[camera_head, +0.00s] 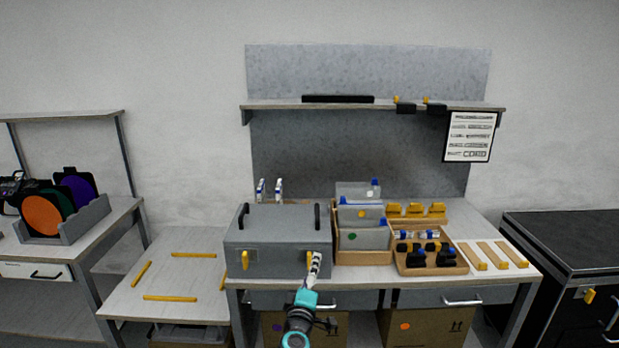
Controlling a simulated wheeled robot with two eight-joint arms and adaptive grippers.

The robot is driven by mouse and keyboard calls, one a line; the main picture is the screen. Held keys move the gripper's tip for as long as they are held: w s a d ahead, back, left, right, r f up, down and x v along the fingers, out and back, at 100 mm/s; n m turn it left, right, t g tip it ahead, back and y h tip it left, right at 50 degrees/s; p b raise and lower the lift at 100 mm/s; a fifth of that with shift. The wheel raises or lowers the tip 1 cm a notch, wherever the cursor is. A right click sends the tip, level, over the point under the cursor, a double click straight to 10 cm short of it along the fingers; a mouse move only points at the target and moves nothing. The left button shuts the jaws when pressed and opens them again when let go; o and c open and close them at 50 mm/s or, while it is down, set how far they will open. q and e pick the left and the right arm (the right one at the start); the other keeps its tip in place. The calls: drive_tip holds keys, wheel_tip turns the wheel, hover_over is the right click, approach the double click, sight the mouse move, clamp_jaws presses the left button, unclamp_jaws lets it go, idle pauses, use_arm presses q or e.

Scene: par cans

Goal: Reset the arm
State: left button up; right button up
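My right gripper is not in view.
Right of the case are a wooden file box (362,258) with clear pouches, a wooden tray (432,268) of black parts and wooden strips (493,255). A shelf (375,106) hangs above. A low table (180,280) with yellow bars is left; a black cabinet (565,235) is right.

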use_arm(q)
drive_tip(key=s+a+r+m+g+h, duration=0.2)
drive_tip(key=s+m, duration=0.3)
drive_tip(key=s, duration=0.2)
drive_tip(key=s+a+r+m+g+h, duration=0.1)
drive_tip(key=s+a+r+m+g, duration=0.15)
drive_tip(key=s+m, duration=0.35)
drive_tip(key=s+a+f+g+y, duration=0.2)
drive_tip(key=s+a+f, duration=0.1)
drive_tip(key=s, duration=0.4)
drive_tip(key=s+a+f+m+g+y, duration=0.1)
drive_tip(key=s+a+f+g+y, duration=0.1)
drive_tip(key=s+a+f, duration=0.2)
drive_tip(key=s+a+f+m+g+y, duration=0.1)
drive_tip(key=s+a+f+g, duration=0.1)
drive_tip(key=s+a+f, duration=0.2)
drive_tip(key=s+a, duration=0.3)
drive_tip(key=s, duration=0.5)
drive_tip(key=shift+s+y, duration=0.15)
drive_tip(key=shift+y, duration=0.25)
drive_tip(key=shift+g, duration=0.25)
